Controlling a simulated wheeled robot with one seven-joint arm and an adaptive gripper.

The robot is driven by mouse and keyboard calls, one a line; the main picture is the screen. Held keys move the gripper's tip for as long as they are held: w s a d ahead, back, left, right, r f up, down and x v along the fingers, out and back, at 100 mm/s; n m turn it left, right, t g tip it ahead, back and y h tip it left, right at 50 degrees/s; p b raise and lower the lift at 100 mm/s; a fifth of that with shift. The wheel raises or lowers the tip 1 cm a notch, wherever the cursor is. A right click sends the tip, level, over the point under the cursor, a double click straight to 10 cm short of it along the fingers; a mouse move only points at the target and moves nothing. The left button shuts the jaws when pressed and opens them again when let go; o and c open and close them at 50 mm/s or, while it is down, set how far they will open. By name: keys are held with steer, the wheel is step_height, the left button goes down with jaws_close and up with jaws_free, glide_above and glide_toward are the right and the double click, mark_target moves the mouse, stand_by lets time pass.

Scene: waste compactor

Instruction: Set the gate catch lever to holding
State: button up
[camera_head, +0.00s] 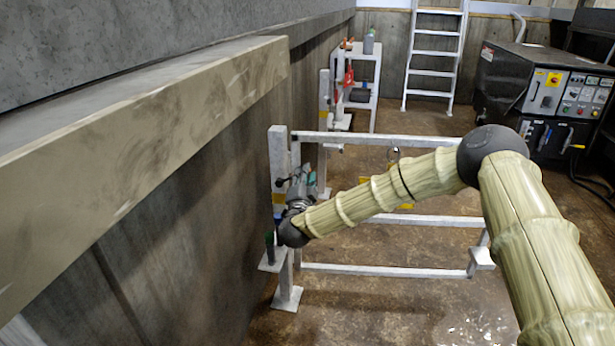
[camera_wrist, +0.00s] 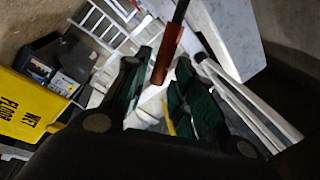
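A reddish-brown lever handle (camera_wrist: 167,55) on a dark rod shows between the fingers of my gripper (camera_wrist: 166,72) in the wrist view. I take it for the catch lever. The dark green finger pads are on either side of the handle, close to it. I cannot tell whether they press on it. In the head view my gripper (camera_head: 297,184) is small and partly hidden by my wrist, beside the white gate post (camera_head: 279,150). The lever cannot be made out there. The white gate frame (camera_head: 385,268) extends to the right from the post, behind my arm.
A concrete wall with a thick beige ledge (camera_head: 150,125) runs along the left, close to my gripper. A white stand (camera_head: 375,75) and ladder (camera_head: 433,70) are at the back. A dark control cabinet (camera_head: 545,95) is at the right. A yellow wet-floor sign (camera_wrist: 22,108) shows in the wrist view.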

steer(key=shift+w+d+r, duration=0.1)
steer(key=s, duration=0.4)
steer(key=s+a+f, duration=0.1)
steer(key=s, duration=0.3)
steer(key=s+f, duration=0.1)
steer(key=s, duration=0.2)
steer(key=shift+s+a, duration=0.2)
steer(key=shift+s, duration=0.2)
steer(key=shift+f, duration=0.1)
